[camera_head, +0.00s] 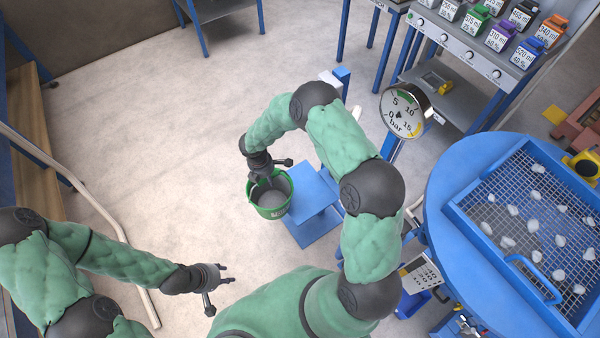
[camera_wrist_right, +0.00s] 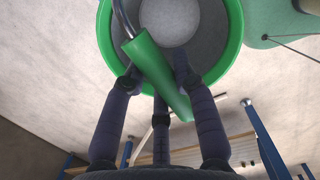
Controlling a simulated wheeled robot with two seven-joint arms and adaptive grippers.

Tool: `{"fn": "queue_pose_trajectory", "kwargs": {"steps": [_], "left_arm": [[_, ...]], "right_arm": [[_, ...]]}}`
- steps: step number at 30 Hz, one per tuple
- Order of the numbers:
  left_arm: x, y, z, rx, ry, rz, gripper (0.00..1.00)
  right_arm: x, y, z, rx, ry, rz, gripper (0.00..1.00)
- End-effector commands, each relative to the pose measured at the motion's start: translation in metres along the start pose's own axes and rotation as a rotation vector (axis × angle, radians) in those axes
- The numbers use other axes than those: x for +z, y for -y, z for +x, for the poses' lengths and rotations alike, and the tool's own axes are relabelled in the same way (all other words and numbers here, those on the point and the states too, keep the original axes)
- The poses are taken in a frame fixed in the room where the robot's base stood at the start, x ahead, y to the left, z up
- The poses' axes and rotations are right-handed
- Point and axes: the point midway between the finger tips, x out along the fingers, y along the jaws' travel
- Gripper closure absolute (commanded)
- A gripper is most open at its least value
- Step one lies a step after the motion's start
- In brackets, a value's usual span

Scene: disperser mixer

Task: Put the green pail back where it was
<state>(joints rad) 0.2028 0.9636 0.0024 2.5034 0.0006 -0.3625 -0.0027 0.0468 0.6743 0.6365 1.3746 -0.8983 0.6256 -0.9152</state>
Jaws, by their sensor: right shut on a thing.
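The green pail (camera_head: 268,209) hangs upright from my right gripper (camera_head: 264,178), left of a small blue stand (camera_head: 326,187). Its side overlaps the stand's left edge in the head view; I cannot tell how high it is. In the right wrist view, the gripper (camera_wrist_right: 160,85) is shut on the green handle grip (camera_wrist_right: 155,75), and the pail's round green rim (camera_wrist_right: 232,45) shows behind it. The pail holds something grey. My left gripper (camera_head: 226,274) is empty, fingers apart, above the floor at lower left.
A round blue table (camera_head: 440,200) with a mesh-covered blue tray (camera_head: 462,216) of pale lumps stands at right. A pressure gauge (camera_head: 402,112) rises behind my right arm. A bench (camera_head: 478,58) with several labelled bottles is at upper right.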

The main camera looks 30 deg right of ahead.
Motion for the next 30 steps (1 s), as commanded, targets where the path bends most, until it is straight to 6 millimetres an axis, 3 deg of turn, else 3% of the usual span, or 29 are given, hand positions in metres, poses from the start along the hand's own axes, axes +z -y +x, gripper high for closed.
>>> {"fn": "queue_pose_trajectory", "kwargs": {"steps": [6, 16, 24, 30], "left_arm": [[0.000, 0.002, 0.006, 0.000, 0.000, 0.000, 0.60], [-0.001, 0.005, 0.014, 0.000, 0.000, 0.000, 0.60], [-0.001, 0.006, 0.016, 0.000, 0.000, 0.000, 0.60], [-0.001, 0.009, 0.025, 0.000, 0.000, 0.000, 0.60]], "right_arm": [[0.053, 0.000, 0.007, 0.001, 0.001, 0.008, 1.00], [0.123, 0.001, 0.016, 0.000, 0.001, 0.008, 1.00], [0.142, 0.001, 0.020, -0.001, 0.001, 0.003, 1.00], [0.138, 0.001, 0.045, -0.002, 0.000, 0.002, 1.00]]}}
